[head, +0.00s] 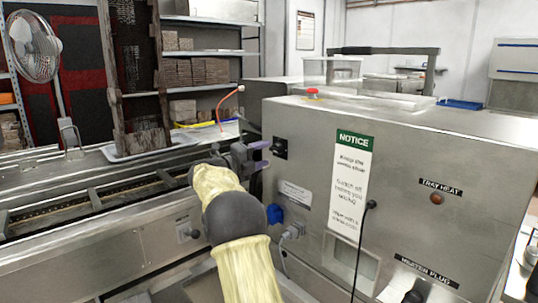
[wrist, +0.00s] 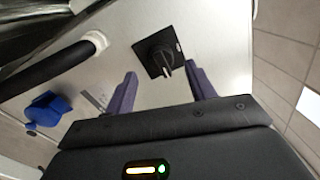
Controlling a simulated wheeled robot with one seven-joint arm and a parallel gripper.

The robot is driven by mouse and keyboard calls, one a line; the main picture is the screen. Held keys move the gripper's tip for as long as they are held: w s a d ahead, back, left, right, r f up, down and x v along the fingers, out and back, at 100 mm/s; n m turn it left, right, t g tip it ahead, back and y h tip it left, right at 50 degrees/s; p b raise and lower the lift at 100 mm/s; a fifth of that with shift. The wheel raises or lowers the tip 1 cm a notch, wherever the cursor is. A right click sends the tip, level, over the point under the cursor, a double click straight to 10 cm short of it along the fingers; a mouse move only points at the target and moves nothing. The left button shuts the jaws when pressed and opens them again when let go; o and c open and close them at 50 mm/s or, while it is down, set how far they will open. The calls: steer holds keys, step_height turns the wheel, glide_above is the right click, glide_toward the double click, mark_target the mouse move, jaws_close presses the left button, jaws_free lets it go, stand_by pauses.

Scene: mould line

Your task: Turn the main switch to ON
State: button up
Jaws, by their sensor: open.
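The main switch (wrist: 158,54) is a black rotary knob on a square black plate, fixed to the machine's pale metal face. In the wrist view it sits just beyond the fingertips, about midway between them. The lettering on its plate is too small to read, so I cannot tell its setting. In the head view a dark plate (head: 280,148) shows on the machine's end face, partly beside my fingers. My gripper (head: 265,155) is open and empty, facing that plate. Its two purple fingers (wrist: 162,74) are apart and do not visibly touch the knob.
A blue socket (head: 275,213) and a grey plug with a cable (head: 292,231) are below the gripper. A dark hose (wrist: 50,68) runs left of the switch. A NOTICE sign (head: 350,180) and hanging black cable are to the right. The conveyor (head: 100,200) lies left.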

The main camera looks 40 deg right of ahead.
steer(key=s+a, duration=0.1)
steer(key=a, duration=1.2)
steer(key=shift+a+f+b, duration=0.25)
steer(key=shift+f+b, duration=0.15)
steer(key=shift+b, duration=0.05)
